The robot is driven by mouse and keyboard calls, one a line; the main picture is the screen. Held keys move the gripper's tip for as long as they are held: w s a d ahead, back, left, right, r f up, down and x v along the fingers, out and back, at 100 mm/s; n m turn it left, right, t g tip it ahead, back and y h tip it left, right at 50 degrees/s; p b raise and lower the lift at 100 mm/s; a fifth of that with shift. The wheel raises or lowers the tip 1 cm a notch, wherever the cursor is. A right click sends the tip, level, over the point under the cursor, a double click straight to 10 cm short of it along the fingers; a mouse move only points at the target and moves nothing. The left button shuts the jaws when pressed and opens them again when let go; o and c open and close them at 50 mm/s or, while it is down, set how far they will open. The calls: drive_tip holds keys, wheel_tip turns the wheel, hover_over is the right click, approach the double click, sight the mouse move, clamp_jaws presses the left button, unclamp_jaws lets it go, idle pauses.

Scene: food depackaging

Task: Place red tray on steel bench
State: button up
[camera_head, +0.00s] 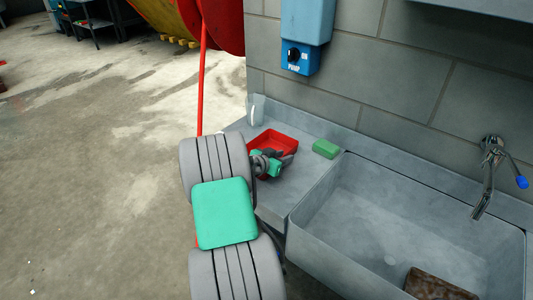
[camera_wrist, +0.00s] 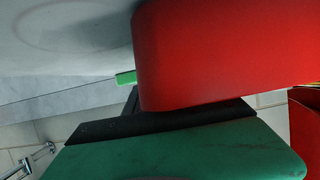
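The red tray (camera_head: 271,142) is at the left end of the grey steel bench (camera_head: 309,124). I cannot tell whether it rests on the bench or hangs just above it. My gripper (camera_head: 282,160), with green and dark parts, is at the tray's near right side. In the wrist view the red tray (camera_wrist: 225,50) fills the upper right, and the dark pad of one green finger (camera_wrist: 180,150) lies along its edge, seemingly touching. The other finger is hidden, so the grip does not show.
A clear cup (camera_head: 256,108) stands at the bench's back left corner, close to the tray. A green block (camera_head: 326,148) lies to the right. The sink (camera_head: 400,225) has a tap (camera_head: 487,175) and a brown item (camera_head: 437,286). The wall is behind.

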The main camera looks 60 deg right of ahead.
clamp_jaws()
idle(1.4)
